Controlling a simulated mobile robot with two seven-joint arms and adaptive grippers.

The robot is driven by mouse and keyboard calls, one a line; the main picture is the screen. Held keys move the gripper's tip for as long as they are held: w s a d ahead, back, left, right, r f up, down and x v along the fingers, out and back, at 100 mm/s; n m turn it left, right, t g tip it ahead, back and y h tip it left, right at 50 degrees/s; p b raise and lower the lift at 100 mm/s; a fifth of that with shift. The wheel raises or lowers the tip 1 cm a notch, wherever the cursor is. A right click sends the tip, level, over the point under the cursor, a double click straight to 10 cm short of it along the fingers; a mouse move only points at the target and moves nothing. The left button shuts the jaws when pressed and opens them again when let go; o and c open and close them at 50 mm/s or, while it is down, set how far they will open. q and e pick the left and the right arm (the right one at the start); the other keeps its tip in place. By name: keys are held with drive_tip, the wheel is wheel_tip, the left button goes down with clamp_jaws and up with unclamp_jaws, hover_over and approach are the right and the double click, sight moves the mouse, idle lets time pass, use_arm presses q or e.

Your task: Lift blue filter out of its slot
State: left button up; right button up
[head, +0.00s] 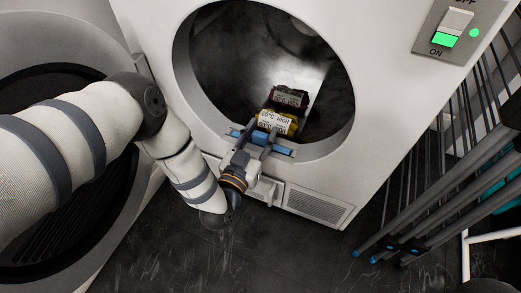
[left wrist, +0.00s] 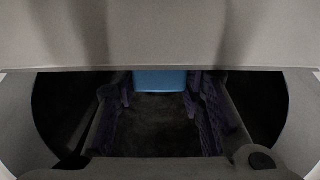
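The blue filter (head: 278,149) sits at the lower rim of the dryer's round opening, in the slot there. My left gripper (head: 255,139) reaches up to it from below, with its fingers spread and the blue piece between or just beyond their tips. In the left wrist view, blue (left wrist: 160,81) shows between the two dark fingertips. I see no clear closing on it, and whether the fingers touch it cannot be told. My fingers cover part of the filter. My right gripper is in neither view.
A yellow labelled block (head: 277,122) and a dark red one (head: 290,97) lie just behind the filter inside the dryer (head: 365,60). A grey-barred rack (head: 450,195) stands at the right. A round dark opening (head: 75,215) of another white machine is at the left.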

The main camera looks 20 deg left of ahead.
use_arm(q)
clamp_jaws()
drive_tip(key=shift+r, duration=0.1)
